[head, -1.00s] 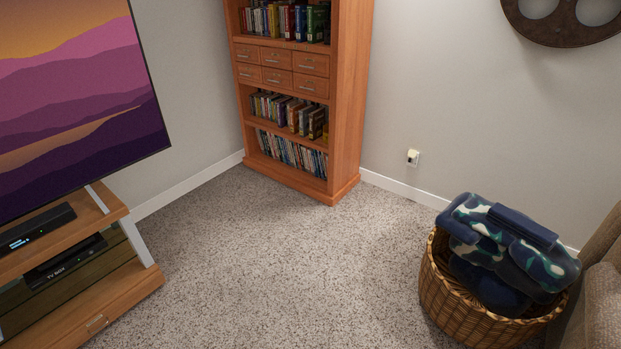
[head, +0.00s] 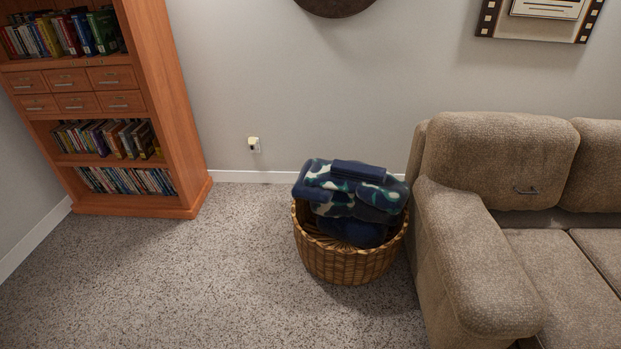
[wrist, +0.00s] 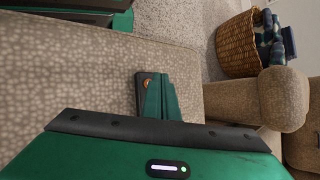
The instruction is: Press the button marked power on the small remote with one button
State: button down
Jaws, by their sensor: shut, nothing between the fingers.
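In the wrist view, a small dark object (wrist: 140,96) with a round orange spot lies on a beige speckled upholstered surface (wrist: 80,75). It looks like the small remote with one button, but any marking is too small to read. My gripper (wrist: 162,80) is shut and empty, its green fingers together just right of the orange spot. The fingers hide part of the dark object. I cannot tell whether they touch it. The head view shows neither the gripper nor this object.
A beige sofa (head: 475,245) stands at the right in the head view. A wicker basket (head: 345,265) with folded blankets (head: 335,205) stands against its left side. A wooden bookcase (head: 178,100) is at the left. The carpet (head: 210,290) in front is clear.

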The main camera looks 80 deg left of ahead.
notch_tip(320, 180, up, 6)
dwell(0.9)
notch_tip(320, 180, up, 2)
dwell(0.5)
dwell(0.8)
